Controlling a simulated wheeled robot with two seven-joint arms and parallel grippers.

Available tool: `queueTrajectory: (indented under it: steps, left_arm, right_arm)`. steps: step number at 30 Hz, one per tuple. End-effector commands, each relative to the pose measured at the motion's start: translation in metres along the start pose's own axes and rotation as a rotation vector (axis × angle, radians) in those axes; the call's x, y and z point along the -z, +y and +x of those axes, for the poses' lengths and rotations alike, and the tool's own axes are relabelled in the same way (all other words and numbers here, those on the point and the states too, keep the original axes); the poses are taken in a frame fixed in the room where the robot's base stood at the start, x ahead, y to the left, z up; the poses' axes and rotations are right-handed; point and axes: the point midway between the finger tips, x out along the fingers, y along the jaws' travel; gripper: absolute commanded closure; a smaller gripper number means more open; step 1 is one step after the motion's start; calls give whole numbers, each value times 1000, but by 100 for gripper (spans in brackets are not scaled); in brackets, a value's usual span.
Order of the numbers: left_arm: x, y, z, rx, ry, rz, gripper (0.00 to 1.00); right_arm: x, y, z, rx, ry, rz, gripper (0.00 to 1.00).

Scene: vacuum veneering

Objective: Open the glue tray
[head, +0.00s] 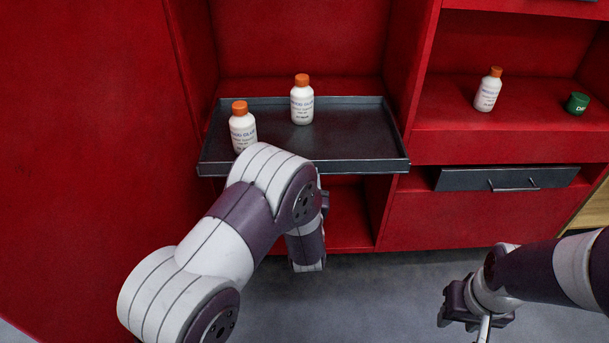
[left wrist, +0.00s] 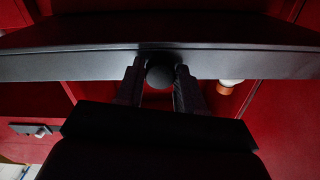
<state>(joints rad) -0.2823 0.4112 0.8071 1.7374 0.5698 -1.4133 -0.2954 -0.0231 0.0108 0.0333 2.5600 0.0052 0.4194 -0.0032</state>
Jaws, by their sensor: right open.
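The glue tray (head: 350,164) is a dark grey, low-walled tray in a red cabinet bay. Its front edge stands out past the cabinet face. Two white glue bottles with orange caps, one at left (head: 242,130) and one at the back (head: 302,103), stand upright in it. In the left wrist view, my left gripper (left wrist: 160,72) has its fingers on either side of a dark round knob (left wrist: 160,77) at the tray's front (left wrist: 80,66). Whether they press on it cannot be told. My left arm hides this place in the head view. My right gripper (head: 478,318) is open, low at the right.
At right, a shelf (head: 450,115) holds another white bottle (head: 487,90) and a green jar (head: 577,103). Below it is a grey drawer (head: 460,180) with a bar handle. Grey floor (head: 390,290) lies clear between my arms.

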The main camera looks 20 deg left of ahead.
Motion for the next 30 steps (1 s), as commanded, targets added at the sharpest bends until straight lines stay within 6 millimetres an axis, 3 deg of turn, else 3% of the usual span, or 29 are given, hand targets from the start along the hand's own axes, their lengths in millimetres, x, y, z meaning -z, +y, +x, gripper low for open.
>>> queueTrajectory:
  steps: [1,2,10,14,17,24,30]
  left_arm:
    - [-1,0,0,0,-1,1,45]
    - [-1,0,0,0,-1,1,39]
    - [0,0,0,0,0,0,39]
    - [0,0,-9,-1,-2,1,39]
    - [1,1,-27,-4,-2,2,39]
    - [1,2,-91,-7,-1,3,39]
    - [0,1,-122,-2,-1,1,39]
  right_arm:
    - [0,0,0,0,0,0,57]
    - [0,0,0,0,0,0,57]
    - [0,0,0,0,0,0,57]
    - [0,0,-2,0,0,0,57]
    - [0,0,-4,0,0,0,57]
    - [1,0,-11,0,0,0,57]
    - [2,0,-13,0,0,0,57]
